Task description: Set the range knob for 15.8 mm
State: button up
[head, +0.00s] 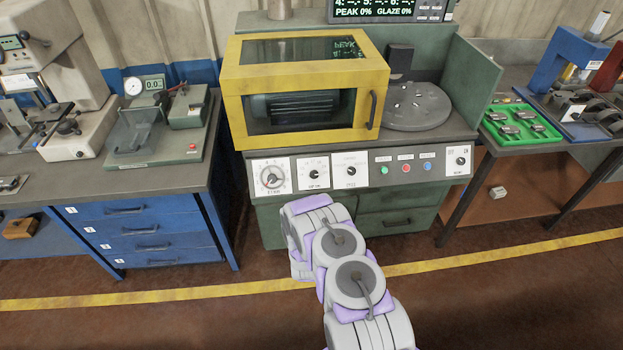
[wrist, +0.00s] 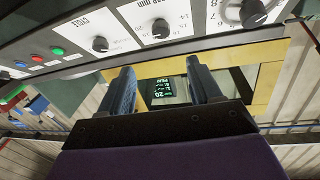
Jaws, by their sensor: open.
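A grey-green machine has a front panel (head: 330,172) with three white dial plates at its left: a large dial (head: 271,177), a middle dial (head: 315,174) and a third dial (head: 350,170). In the wrist view the large numbered dial's knob (wrist: 252,13), the middle knob (wrist: 160,28) and the third knob (wrist: 100,44) lie along the top, tilted. My gripper (wrist: 160,68) is open and empty, its two fingers apart below the panel, touching no knob. My arm hides it in the head view.
Green, red and blue buttons (head: 406,168) and a small knob (head: 459,161) are at the panel's right. A yellow-framed enclosure (head: 305,90) and a round plate (head: 417,105) stand above. A blue drawer bench (head: 140,235) is left; a green tray (head: 522,124) is right.

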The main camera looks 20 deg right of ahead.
aim_at(314, 176)
jog(key=b+x, duration=0.3)
jog(key=x, duration=1.3)
jog(key=shift+a+f, duration=0.1)
jog(key=shift+c, duration=0.3)
jog(key=c, duration=1)
